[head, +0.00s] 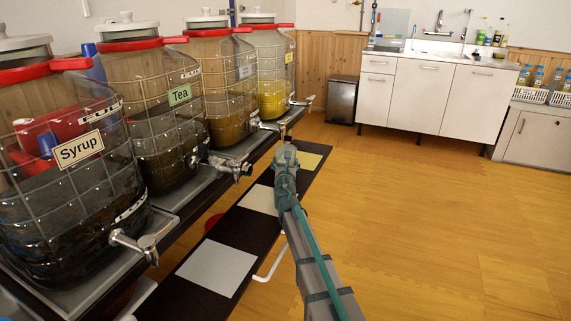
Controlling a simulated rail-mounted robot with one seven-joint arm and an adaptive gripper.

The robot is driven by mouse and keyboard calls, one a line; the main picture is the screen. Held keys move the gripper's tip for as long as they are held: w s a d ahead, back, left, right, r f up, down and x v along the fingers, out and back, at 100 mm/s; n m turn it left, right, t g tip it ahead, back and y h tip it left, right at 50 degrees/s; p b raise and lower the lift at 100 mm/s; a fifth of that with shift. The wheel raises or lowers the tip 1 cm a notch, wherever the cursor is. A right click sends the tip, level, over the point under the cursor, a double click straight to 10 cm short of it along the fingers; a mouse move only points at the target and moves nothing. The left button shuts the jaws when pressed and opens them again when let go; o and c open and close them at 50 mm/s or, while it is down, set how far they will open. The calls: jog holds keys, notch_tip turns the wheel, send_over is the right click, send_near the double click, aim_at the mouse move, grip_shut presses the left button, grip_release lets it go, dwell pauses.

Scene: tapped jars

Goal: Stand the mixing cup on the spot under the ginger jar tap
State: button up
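Four large glass jars with taps stand in a row on the left. The nearest reads Syrup (78,150) and the second reads Tea (180,96). The third jar (228,100), with brown liquid, and the farthest jar (272,85), with yellow liquid, have labels too small to read, so I cannot tell which is ginger. Below the taps lie a pale grey square (218,268), a cream square (260,200) and a yellowish square (306,160). My gripper (286,152) is over the dark board near the far squares; its fingers are hidden. I cannot make out the mixing cup.
The squares lie on a dark board (190,305) below the jar shelf. A red thing (212,222) shows partly beside it. Bare wooden floor (430,220) is free on the right. A bin (342,99) and white cabinets (430,95) stand at the back.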

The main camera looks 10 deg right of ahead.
jog(key=shift+f+b, duration=0.45)
jog(key=shift+f, duration=0.05)
dwell(0.3)
jog(key=o, duration=1.1)
jog(key=shift+c, duration=0.2)
jog(key=shift+s, duration=0.15)
jog(key=shift+s+a, duration=0.2)
jog(key=shift+s, duration=1.1)
jog(key=shift+s+a, duration=0.15)
jog(key=shift+s, duration=1.1)
jog(key=shift+s+a, duration=0.2)
jog(key=shift+s, duration=1.1)
jog(key=s, duration=0.4)
jog(key=s+a, duration=0.1)
jog(key=s, duration=0.7)
jog(key=shift+a, duration=0.35)
